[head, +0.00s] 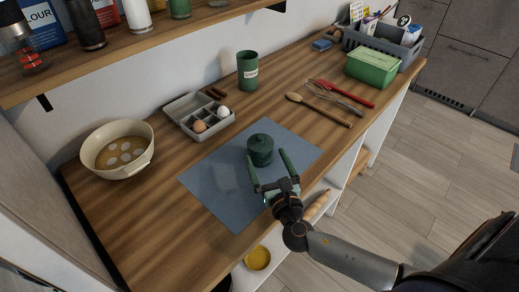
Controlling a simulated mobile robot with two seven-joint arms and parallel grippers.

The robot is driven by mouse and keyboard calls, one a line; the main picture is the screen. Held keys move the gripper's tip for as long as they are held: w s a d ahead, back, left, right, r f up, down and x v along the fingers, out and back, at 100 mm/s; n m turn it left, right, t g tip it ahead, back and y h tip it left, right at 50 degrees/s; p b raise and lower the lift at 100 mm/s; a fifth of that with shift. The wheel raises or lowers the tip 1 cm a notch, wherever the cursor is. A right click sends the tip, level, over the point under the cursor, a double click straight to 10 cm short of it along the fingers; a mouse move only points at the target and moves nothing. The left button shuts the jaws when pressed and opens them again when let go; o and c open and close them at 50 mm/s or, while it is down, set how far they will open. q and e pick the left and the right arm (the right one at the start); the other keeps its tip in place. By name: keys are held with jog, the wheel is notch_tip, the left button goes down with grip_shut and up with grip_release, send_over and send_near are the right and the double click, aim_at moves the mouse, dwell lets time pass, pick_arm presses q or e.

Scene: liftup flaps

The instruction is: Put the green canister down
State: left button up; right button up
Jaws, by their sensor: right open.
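A dark green canister (260,150) with a knobbed lid stands upright on the blue-grey mat (212,190) on the wooden counter. My right gripper (267,160) is open, its two green-tipped fingers on either side of the canister's near part. I cannot tell whether the fingers touch it. A taller green labelled canister (247,71) stands upright at the back of the counter, by the wall. My left gripper is not in view.
A beige bowl (106,162) and an egg carton (181,111) sit left of the mat. Utensils (330,110), a green box (371,70) and a grey crate (408,48) lie to the right. A shelf with jars (88,32) overhangs the back left.

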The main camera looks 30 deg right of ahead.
jog(key=w, duration=0.2)
jog(key=w+d, duration=0.1)
jog(key=w, duration=0.5)
jog(key=shift+w+d, duration=0.25)
jog(key=shift+d, duration=0.05)
jog(key=shift+c, duration=0.2)
jog(key=c, duration=1.2)
